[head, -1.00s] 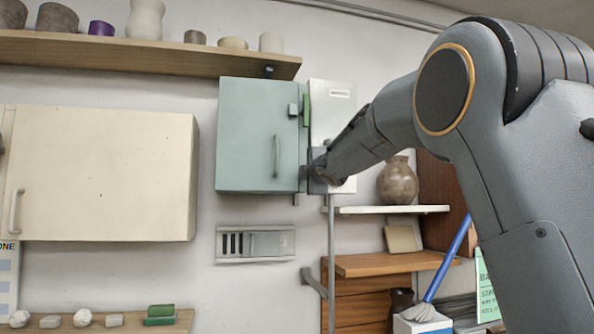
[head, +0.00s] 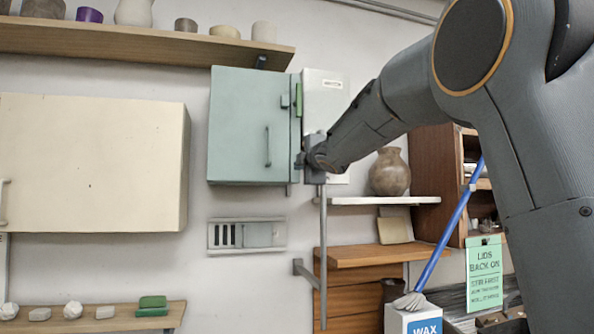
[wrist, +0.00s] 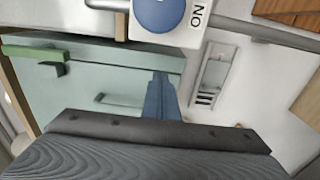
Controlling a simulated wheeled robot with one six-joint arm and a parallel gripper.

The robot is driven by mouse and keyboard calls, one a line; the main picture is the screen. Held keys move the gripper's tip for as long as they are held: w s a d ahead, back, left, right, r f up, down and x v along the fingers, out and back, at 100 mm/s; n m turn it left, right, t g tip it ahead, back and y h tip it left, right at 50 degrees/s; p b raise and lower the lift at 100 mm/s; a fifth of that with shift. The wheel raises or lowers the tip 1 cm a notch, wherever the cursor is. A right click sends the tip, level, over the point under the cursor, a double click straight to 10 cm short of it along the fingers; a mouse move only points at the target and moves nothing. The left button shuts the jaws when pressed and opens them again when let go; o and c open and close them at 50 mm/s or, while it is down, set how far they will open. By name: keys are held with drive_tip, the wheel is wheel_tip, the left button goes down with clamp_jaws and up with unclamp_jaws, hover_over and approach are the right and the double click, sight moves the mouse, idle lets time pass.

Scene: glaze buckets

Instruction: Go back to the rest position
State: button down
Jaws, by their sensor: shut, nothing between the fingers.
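My gripper (head: 300,161) is at the end of my raised arm, in front of the wall by the lower right edge of the green cabinet (head: 238,125). In the wrist view its blue-grey fingers (wrist: 161,92) are together with nothing held. The cabinet door is closed, with a dark handle (head: 267,146); the door also shows upside down in the wrist view (wrist: 105,75). Whether the fingers touch the cabinet cannot be told.
A white box with a round blue button (wrist: 157,12) shows beyond the fingers. A vent panel (head: 246,235) is below the cabinet. To the right are a vase (head: 389,172) on a white shelf, a blue-handled mop (head: 450,222) and a green sign (head: 485,275). A cream cabinet (head: 90,165) hangs left.

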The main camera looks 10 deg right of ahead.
drive_tip(key=shift+s, duration=2.15)
drive_tip(key=s+d+f+m+g+h+b, duration=0.1)
drive_tip(key=s+d+f+m+g, duration=0.2)
drive_tip(key=f, duration=0.9)
drive_tip(key=s+d+f+m+g+h+b, duration=0.1)
drive_tip(key=s+f+m+g+b, duration=0.2)
drive_tip(key=f, duration=1)
drive_tip(key=s+d+f+m+g+h, duration=0.15)
drive_tip(key=f+m, duration=0.35)
drive_tip(key=f, duration=0.7)
drive_tip(key=s+a+f+m+g+b, duration=0.1)
drive_tip(key=s+f+m+g, duration=0.3)
drive_tip(key=s+f, duration=1)
drive_tip(key=s+a+f+m+g+b, duration=0.1)
drive_tip(key=s+f+m+g+b, duration=0.2)
drive_tip(key=s+f, duration=1.1)
drive_tip(key=shift+s+f+m+g+y, duration=0.25)
drive_tip(key=shift+s+m+g+y, duration=0.2)
drive_tip(key=shift+s+m+g, duration=0.45)
drive_tip(key=shift+w, duration=0.2)
